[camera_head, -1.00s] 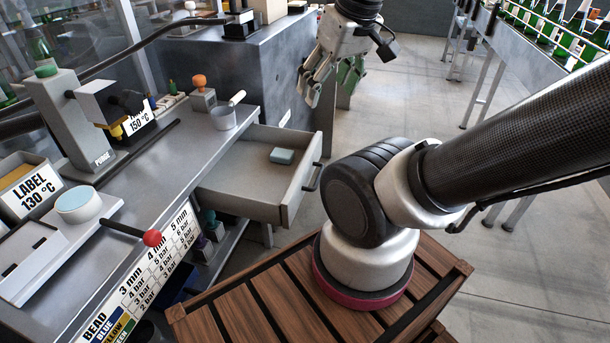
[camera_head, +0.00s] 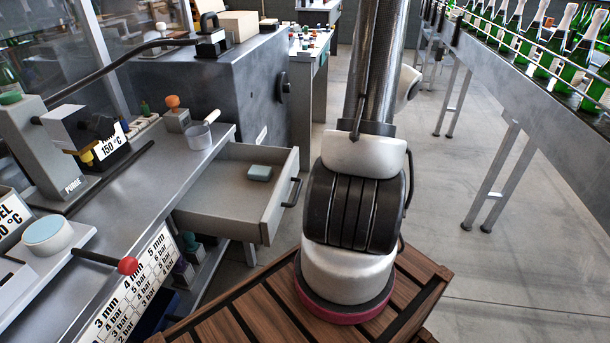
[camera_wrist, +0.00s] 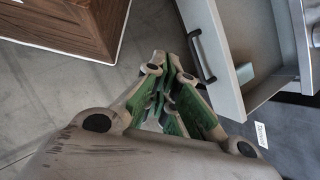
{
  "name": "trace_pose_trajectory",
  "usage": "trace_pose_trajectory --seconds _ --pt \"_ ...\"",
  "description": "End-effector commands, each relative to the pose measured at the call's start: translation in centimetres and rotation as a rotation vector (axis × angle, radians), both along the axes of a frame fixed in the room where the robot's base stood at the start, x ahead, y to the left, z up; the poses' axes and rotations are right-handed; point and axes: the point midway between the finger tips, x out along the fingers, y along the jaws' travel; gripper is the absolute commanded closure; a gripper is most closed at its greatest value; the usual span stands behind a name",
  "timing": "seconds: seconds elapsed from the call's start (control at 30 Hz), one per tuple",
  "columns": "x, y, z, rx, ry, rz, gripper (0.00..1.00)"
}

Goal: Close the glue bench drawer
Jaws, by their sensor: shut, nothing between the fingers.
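The glue bench drawer (camera_head: 225,208) stands pulled out from the bench, open at the top. A pale blue block (camera_head: 260,172) lies inside it. Its dark bar handle (camera_head: 292,191) is on the front panel (camera_head: 280,196), facing right. In the wrist view the drawer front (camera_wrist: 213,60) and handle (camera_wrist: 199,56) show at upper right. My gripper (camera_wrist: 168,62) is shut and empty there, to the left of the handle and apart from it in the picture. In the head view my gripper is hidden behind my own arm.
The bench top (camera_head: 150,190) holds a metal cup (camera_head: 199,136), a red-knobbed lever (camera_head: 127,265) and a round pale pad (camera_head: 44,232). A conveyor with green bottles (camera_head: 540,70) runs along the right. Open floor (camera_head: 455,240) lies between the conveyor and my arm.

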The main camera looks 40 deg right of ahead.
Motion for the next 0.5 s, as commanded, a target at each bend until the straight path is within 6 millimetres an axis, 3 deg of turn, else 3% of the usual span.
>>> trace_pose_trajectory --seconds 0.1,0.23,0.37,0.5 --pt "0.9 -2.1 -4.3 0.124 0.032 -0.288 1.0" --pt "3.7 -4.3 -7.5 0.222 0.044 -0.562 1.0" --pt "7.9 -6.7 -7.0 0.266 0.014 -0.772 1.0" --pt "8.9 -6.8 -7.0 0.303 0.039 -0.864 1.0"
